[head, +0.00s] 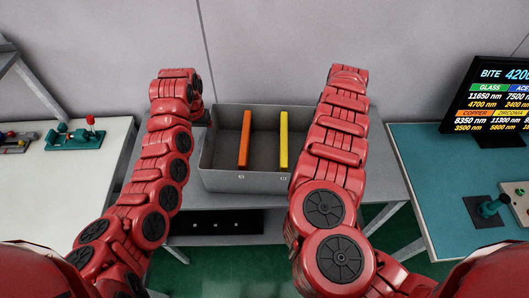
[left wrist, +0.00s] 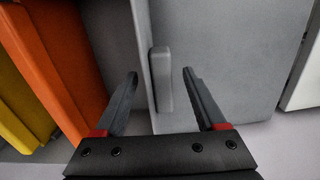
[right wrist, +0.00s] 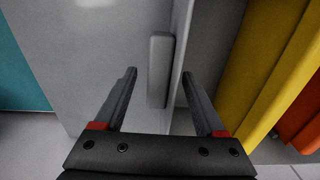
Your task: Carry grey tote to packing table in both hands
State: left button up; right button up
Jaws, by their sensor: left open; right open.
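The grey tote (head: 243,182) stands on a grey table (head: 235,197) in the middle of the head view. It holds an orange bar (head: 244,140) and a yellow bar (head: 284,140). My left gripper (left wrist: 160,76) is open at the tote's left side, with a grey handle (left wrist: 161,80) and the tote wall between its fingers. My right gripper (right wrist: 160,75) is open at the opposite side, with the other handle (right wrist: 160,68) and wall between its fingers. Neither gripper is closed on its handle. In the head view my right arm hides the right gripper and the tote's right side.
A white table (head: 75,185) with small devices is on the left. A teal-topped table (head: 440,200) with a joystick (head: 487,207) and a display screen (head: 495,100) is on the right. A grey wall (head: 270,50) stands close behind the tote. Green floor shows between the tables.

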pick_arm(q)
jog(key=shift+f, duration=1.55)
pick_arm(e)
jog(key=shift+f, duration=1.5)
pick_arm(q)
grip_shut()
pick_arm(e)
grip_shut()
pick_arm(q)
jog(key=shift+r, duration=0.1)
